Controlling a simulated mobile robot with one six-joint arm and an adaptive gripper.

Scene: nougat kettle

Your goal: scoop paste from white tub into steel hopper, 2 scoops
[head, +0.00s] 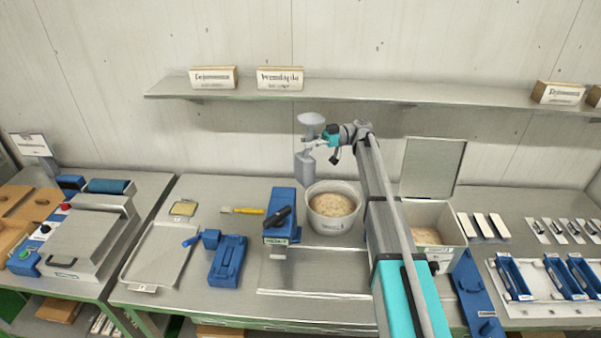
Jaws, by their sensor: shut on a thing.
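My gripper (318,143) is above and slightly left of the white tub, shut on a grey tool that looks like a scoop (306,169). The tool hangs upright, with a pale round disc above the jaws and a grey body below. Whether it carries paste cannot be seen. The round white tub (331,228) stands on the bench, open, with beige lumpy paste (331,204) inside. An open steel box, apparently the hopper (447,217), stands right of my arm with its lid (432,166) raised. Beige material (425,236) shows inside; my arm partly covers its left side.
A blue device (281,215) stands close left of the tub. A blue stand (228,262), yellow-handled tool (243,211) and shallow tray (159,254) lie farther left. A wall shelf (370,93) runs behind my gripper. A flat steel plate (313,271) lies in front of the tub.

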